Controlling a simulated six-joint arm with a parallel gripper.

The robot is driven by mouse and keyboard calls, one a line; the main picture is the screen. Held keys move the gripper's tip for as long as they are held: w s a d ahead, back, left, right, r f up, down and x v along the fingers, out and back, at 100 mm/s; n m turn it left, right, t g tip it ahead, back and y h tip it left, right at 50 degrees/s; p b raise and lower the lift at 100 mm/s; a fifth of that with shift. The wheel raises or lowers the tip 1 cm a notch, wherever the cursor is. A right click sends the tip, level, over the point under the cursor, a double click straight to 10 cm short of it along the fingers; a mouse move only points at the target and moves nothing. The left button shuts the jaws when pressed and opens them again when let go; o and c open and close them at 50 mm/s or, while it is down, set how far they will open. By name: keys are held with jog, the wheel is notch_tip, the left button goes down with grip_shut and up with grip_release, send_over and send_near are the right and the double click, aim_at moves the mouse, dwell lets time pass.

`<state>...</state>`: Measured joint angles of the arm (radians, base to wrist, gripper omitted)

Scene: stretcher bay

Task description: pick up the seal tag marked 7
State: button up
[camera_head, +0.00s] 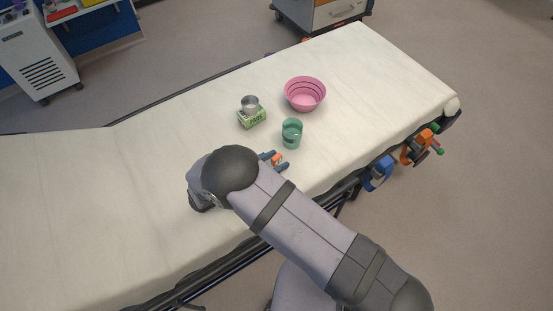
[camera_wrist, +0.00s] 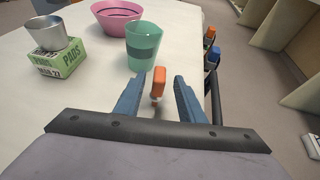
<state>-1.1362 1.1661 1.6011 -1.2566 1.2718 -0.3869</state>
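A small orange tag-like piece (camera_wrist: 158,79) shows between my fingers in the wrist view, with a paler, thin part below it. In the head view it is a small orange spot (camera_head: 277,159). No number can be read on it, so I cannot tell whether it is the seal tag marked 7. My gripper (camera_wrist: 158,88) is open, its two blue fingers on either side of the orange piece with a visible gap on each side. In the head view my gripper (camera_head: 273,161) is low over the stretcher, partly hidden by my arm.
On the white stretcher (camera_head: 395,75), a green cup (camera_head: 292,134) stands just beyond my gripper. A pink bowl (camera_head: 305,94) is farther back. A metal cup (camera_head: 250,104) sits on a green pads box (camera_head: 252,119). Orange and blue clamps (camera_head: 379,173) hang at the near edge.

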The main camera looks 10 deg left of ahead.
jog(key=shift+p+x, duration=0.9)
jog(key=shift+x, duration=1.65)
grip_shut()
